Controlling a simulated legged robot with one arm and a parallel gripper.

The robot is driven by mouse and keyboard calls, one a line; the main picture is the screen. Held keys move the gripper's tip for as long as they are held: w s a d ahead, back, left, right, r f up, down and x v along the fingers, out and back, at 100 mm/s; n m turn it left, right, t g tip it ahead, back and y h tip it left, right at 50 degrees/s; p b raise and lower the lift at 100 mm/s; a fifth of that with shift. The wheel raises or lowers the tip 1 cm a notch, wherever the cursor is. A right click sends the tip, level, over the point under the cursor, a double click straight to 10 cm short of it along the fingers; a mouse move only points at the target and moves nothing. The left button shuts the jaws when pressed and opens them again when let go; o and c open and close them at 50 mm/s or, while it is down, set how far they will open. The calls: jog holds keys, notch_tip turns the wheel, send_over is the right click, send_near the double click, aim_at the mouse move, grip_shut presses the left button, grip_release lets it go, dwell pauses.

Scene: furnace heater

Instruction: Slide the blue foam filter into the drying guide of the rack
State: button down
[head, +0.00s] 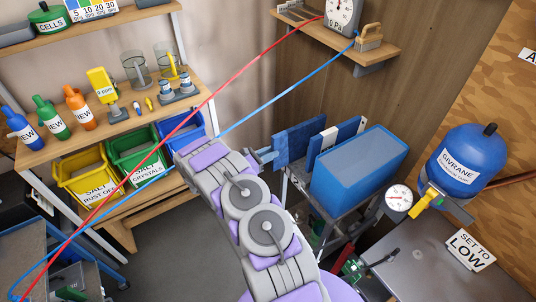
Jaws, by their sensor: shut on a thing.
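The blue foam filter (299,143) is a flat, upright blue panel near the middle of the head view. My gripper (267,157) is at its left edge, shut on it, with my arm reaching up from the bottom. The filter stands over the left part of the grey rack (298,182), just left of a white panel (327,139). A second white panel (352,129) with blue beside it stands farther right. I cannot make out the drying guide's slot or whether the filter's lower edge is in it.
A large blue box (360,172) sits at the rack's right. Beyond it are a pressure gauge (398,198) and a blue tank (467,158). Red (203,107) and blue (280,93) lines cross the view. Shelves with bottles and bins stand at left.

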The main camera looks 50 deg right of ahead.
aim_at(289, 144)
jog(key=shift+d, duration=0.1)
jog(key=shift+b+x, duration=0.65)
jog(key=shift+x, duration=1.5)
jog(key=shift+d, duration=0.1)
jog(key=shift+b+x, duration=0.6)
jog(key=shift+x, duration=1.2)
jog(key=shift+s+d, duration=0.1)
jog(key=shift+d, duration=0.2)
